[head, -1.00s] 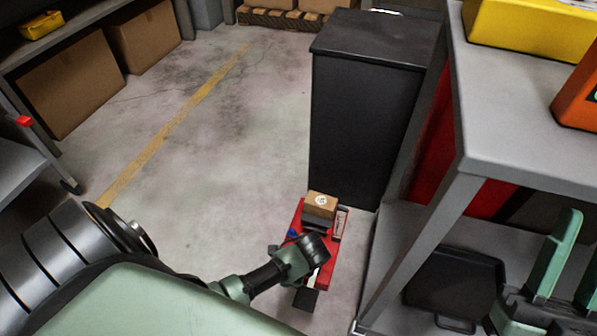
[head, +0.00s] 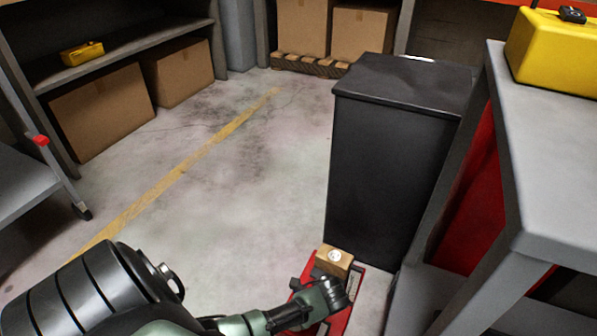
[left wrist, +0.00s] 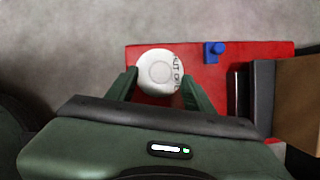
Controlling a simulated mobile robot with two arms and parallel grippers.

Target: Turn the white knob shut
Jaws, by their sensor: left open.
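The white knob (left wrist: 161,72) shows in the left wrist view as a round disc with partly readable lettering, over a red base plate (left wrist: 206,75). My left gripper (left wrist: 162,88) is open, with one green finger at each side of the knob. I cannot tell whether the fingers touch it. In the head view my left gripper (head: 328,294) is low over the red base (head: 345,314) and hides the knob. My right gripper is not in view.
A small brown box (head: 333,262) sits on the red base, and a blue part (left wrist: 213,52) is beside the knob. A black cabinet (head: 385,165) stands just behind. A grey table (head: 550,150) is at the right. Open floor (head: 250,190) lies to the left.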

